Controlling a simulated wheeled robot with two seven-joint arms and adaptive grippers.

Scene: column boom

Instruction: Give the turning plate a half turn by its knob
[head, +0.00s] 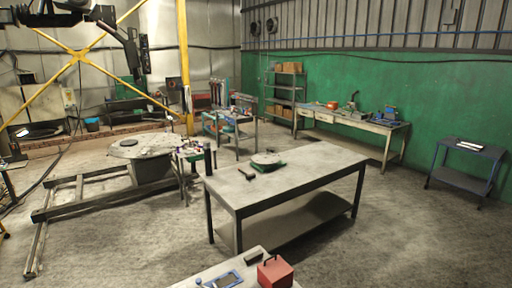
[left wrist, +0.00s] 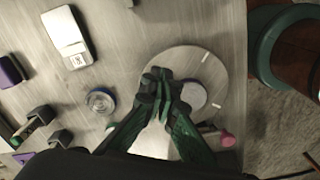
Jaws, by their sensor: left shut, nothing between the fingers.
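The turning plate (left wrist: 212,76) is a flat, pale grey disc with short white marks near its rim, seen on a light tabletop in the left wrist view. A smaller pale round part (left wrist: 194,95) shows on it, beside my fingers. My left gripper (left wrist: 163,80) is over the left part of the plate, its dark fingers shut with nothing between them. The fingers and arm hide part of the plate. I cannot make out the knob for certain, nor whether the fingers touch anything. My right gripper is in neither view.
In the left wrist view, a white device (left wrist: 68,40), a round blue-grey item (left wrist: 100,101) and dark blocks lie left of the plate; a pink piece (left wrist: 227,140) lies near it. A green ring-shaped thing (left wrist: 268,50) stands beyond the table's right edge. The head view shows a workbench (head: 315,165).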

